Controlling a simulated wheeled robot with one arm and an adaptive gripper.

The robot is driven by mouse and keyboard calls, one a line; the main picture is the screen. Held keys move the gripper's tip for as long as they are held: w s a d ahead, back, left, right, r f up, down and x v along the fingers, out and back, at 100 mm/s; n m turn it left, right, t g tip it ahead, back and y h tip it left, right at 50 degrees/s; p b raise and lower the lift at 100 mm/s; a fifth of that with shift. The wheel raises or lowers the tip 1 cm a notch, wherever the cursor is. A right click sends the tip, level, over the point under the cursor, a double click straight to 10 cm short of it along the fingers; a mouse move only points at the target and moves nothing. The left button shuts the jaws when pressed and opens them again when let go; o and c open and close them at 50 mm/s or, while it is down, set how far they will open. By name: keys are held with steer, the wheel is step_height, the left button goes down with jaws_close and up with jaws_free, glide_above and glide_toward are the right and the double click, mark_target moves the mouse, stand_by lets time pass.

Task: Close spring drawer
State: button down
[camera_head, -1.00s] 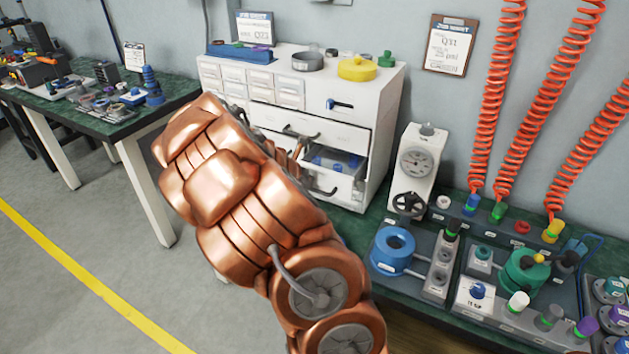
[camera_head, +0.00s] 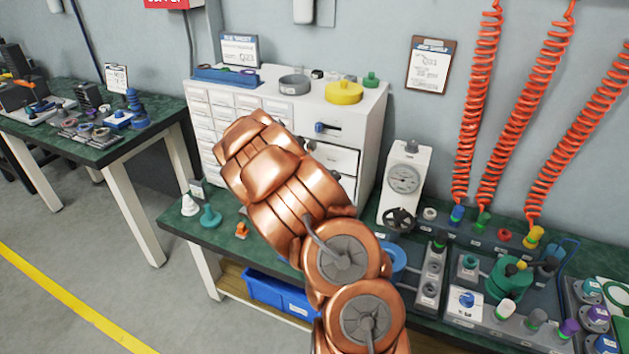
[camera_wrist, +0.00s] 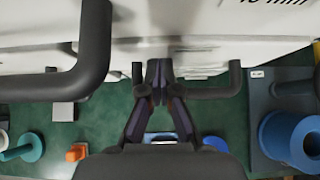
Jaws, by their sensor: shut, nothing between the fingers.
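The white drawer cabinet (camera_head: 372,120) stands on the green bench in the head view. My copper-coloured arm covers much of its front, so how far the spring drawer stands out is hidden there. In the wrist view, pale drawer fronts (camera_wrist: 270,32) cross the top, with a large dark handle (camera_wrist: 95,45) near at the left. A lower dark bar handle (camera_wrist: 218,92) shows at the middle right. My gripper (camera_wrist: 158,72) is shut and empty, its fingertips at the lower handle, close to the drawer front. I cannot tell whether they touch. The head view hides the gripper behind my arm.
A pressure gauge unit (camera_head: 404,182) stands just right of the cabinet. A blue ring fitting (camera_wrist: 290,138) and a teal part (camera_wrist: 25,147) lie on the bench. A blue bin (camera_head: 280,293) sits on the shelf below. Orange coiled hoses (camera_head: 478,110) hang at the right.

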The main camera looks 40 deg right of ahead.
steer(key=shift+d+r, duration=0.2)
steer(key=shift+r, duration=0.25)
steer(key=p+v, duration=0.5)
steer(key=v, duration=0.4)
steer(key=shift+a, duration=0.55)
steer(key=shift+s, duration=0.1)
